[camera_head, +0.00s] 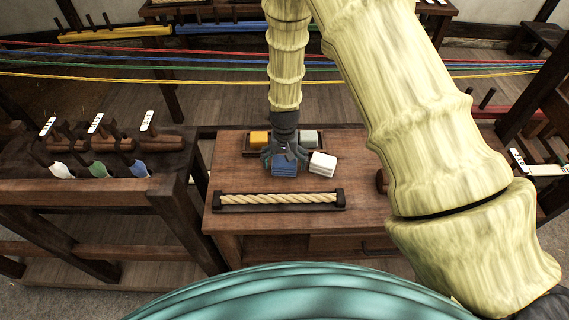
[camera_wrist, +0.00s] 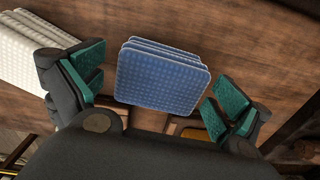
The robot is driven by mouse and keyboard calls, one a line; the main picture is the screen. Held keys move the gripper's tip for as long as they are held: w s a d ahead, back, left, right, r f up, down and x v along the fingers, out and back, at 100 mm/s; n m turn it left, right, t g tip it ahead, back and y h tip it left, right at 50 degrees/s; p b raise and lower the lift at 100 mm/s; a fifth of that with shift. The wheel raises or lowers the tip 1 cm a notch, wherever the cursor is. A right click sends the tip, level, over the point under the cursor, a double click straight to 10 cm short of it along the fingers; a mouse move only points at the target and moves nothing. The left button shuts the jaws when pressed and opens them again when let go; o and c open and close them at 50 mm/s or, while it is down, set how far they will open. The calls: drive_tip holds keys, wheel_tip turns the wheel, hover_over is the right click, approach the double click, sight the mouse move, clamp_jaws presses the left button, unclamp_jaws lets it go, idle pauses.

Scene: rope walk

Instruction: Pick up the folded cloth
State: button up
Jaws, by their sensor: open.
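A blue folded cloth (camera_head: 284,170) lies on the wooden table, directly below my gripper (camera_head: 285,160). In the wrist view the blue folded cloth (camera_wrist: 162,75) shows as a stack of several quilted layers. It sits between the spread green-padded fingers of my gripper (camera_wrist: 158,92), with a small gap visible on the right side. The gripper is open, and I cannot tell whether its left finger touches the cloth. A white folded cloth (camera_head: 322,163) lies just right of the blue one; in the wrist view the white cloth (camera_wrist: 35,62) is at the upper left, outside the fingers.
A dark tray (camera_head: 248,152) with a yellow block (camera_head: 260,139) and a grey block (camera_head: 308,138) stands behind the gripper. A rope in a dark holder (camera_head: 280,200) lies in front. Coloured ropes (camera_head: 200,62) stretch across behind the arm. A wooden rack (camera_head: 95,190) stands left.

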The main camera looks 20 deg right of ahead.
sight(285, 160)
drive_tip(key=shift+f, duration=0.15)
drive_tip(key=c, duration=1.1)
drive_tip(key=shift+r+b, duration=1.6)
drive_tip(key=shift+r, duration=3.45)
drive_tip(key=o, duration=0.5)
drive_tip(key=c, duration=0.4)
